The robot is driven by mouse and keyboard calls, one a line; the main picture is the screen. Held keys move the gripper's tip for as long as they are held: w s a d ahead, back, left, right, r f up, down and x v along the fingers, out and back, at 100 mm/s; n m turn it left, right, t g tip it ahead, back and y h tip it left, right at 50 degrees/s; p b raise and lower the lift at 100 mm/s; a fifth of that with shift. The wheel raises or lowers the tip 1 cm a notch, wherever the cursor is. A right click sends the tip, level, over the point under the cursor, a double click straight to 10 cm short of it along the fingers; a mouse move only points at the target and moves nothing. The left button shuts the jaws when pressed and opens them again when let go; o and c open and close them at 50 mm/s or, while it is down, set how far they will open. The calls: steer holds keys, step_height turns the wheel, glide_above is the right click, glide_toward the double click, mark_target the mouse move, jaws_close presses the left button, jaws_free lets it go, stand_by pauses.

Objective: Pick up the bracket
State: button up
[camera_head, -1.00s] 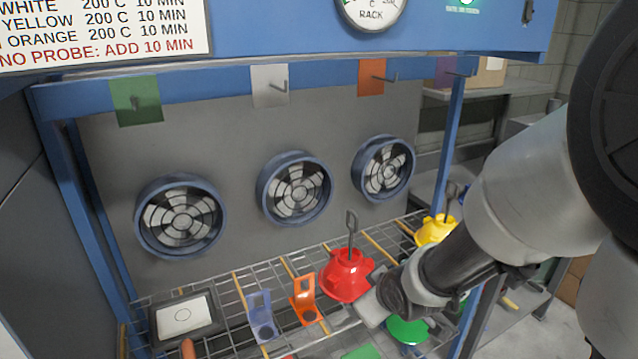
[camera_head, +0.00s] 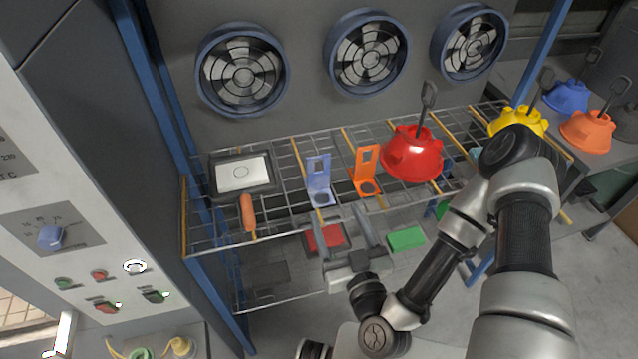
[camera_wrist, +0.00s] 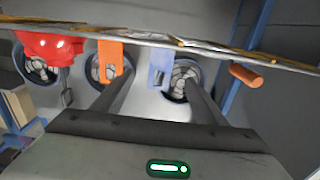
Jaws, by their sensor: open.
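Two L-shaped brackets stand side by side on the wire rack: a blue one (camera_head: 319,180) and an orange one (camera_head: 366,172). Each has a flat foot with a dark round spot and an upright plate with an opening. My gripper (camera_head: 339,216) is open and empty, in front of the rack with its fingers pointing towards the brackets. In the wrist view, the blue bracket (camera_wrist: 161,66) appears between the spread fingers of my gripper (camera_wrist: 158,80), beyond them. The orange bracket (camera_wrist: 110,60) appears near the left finger there. No contact is visible.
A red hood (camera_head: 412,155) with an upright hook stands right of the orange bracket. A green block (camera_head: 407,239) shows lower down. The rack's front bars (camera_head: 290,234) run near my gripper.

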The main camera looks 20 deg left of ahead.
mark_target(320, 177)
steer(key=shift+w+a+f+b, duration=0.2)
steer(key=shift+w+a+b, duration=0.3)
steer(key=shift+b, duration=0.15)
steer(key=b+x, duration=0.2)
steer(key=b, duration=0.1)
steer(key=b+x, duration=0.2)
steer(key=b, duration=0.1)
steer(key=b+x, duration=0.3)
steer(key=shift+w+d, duration=0.15)
steer(key=shift+d, duration=0.1)
steer(key=shift+w+a+b, duration=0.35)
steer(key=shift+w+b, duration=0.1)
steer(key=shift+b, duration=0.75)
steer(key=shift+w+a+r+p, duration=0.35)
steer(key=shift+w+a, duration=0.2)
steer(key=shift+w, duration=0.3)
steer(key=shift+x, duration=2.85)
steer(key=shift+a+r, duration=0.1)
steer(key=shift+r, duration=0.05)
steer(key=c, duration=1.5)
